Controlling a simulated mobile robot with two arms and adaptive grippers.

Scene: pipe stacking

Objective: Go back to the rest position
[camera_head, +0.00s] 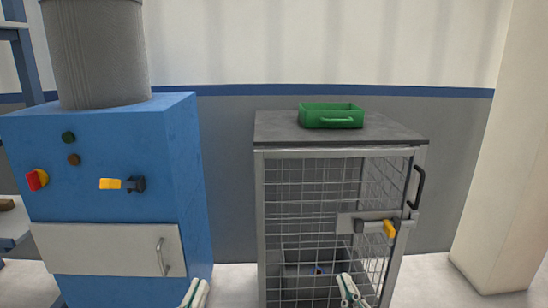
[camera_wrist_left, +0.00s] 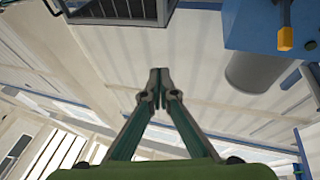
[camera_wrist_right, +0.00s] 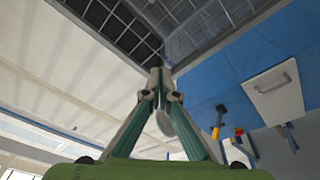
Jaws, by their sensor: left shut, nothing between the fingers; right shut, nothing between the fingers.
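My left gripper (camera_head: 196,292) shows at the bottom edge of the head view, in front of the gap between the blue machine and the wire cage. My right gripper (camera_head: 348,288) shows at the bottom edge, in front of the cage. Each is cut off by the frame. In the left wrist view the left gripper (camera_wrist_left: 158,76) has its fingertips together and holds nothing. In the right wrist view the right gripper (camera_wrist_right: 160,76) also has its fingertips together and is empty. No pipe is clearly visible.
A blue machine (camera_head: 185,165) with a white drawer front (camera_head: 105,250) stands left, a grey cylinder (camera_head: 95,50) on top. The wire cage (camera_head: 300,200) has a latch (camera_head: 375,225) and a green bin (camera_head: 332,116) on its top. A pale pillar (camera_head: 505,150) stands right.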

